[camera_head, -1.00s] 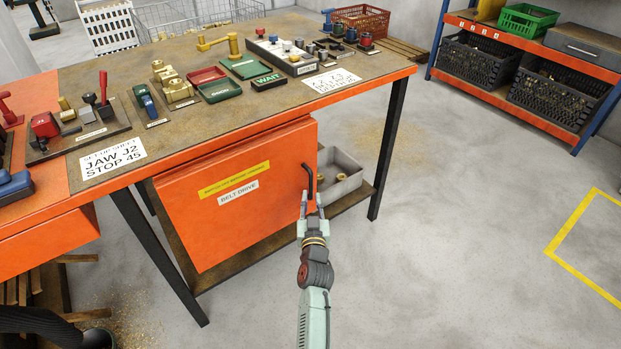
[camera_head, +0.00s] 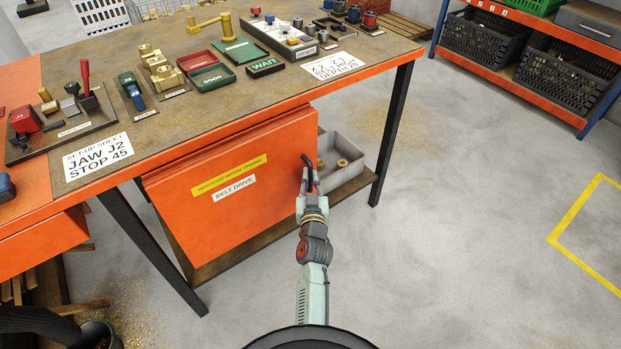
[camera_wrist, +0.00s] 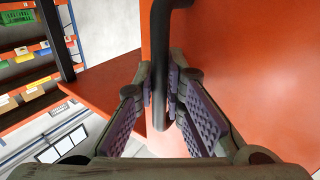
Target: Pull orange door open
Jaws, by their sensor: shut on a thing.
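The orange door (camera_head: 240,215) hangs under the workbench and carries a yellow strip and a white "BELT DRIVE" label. It also fills the right side of the wrist view (camera_wrist: 250,70). Its dark bar handle (camera_head: 309,170) is upright at the door's right edge. In the wrist view the handle (camera_wrist: 158,50) runs down between the two ridged finger pads. My gripper (camera_head: 308,186) is shut on the handle. The door's right edge stands beside an open space that shows a grey bin. The handle's lower part is partly hidden by the fingers.
A grey bin (camera_head: 340,160) with brass pieces stands on the lower shelf right of the door. A black table leg (camera_head: 392,135) is to its right. The floor (camera_head: 450,230) in front is clear. An orange rack (camera_head: 525,90) stands at the back right.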

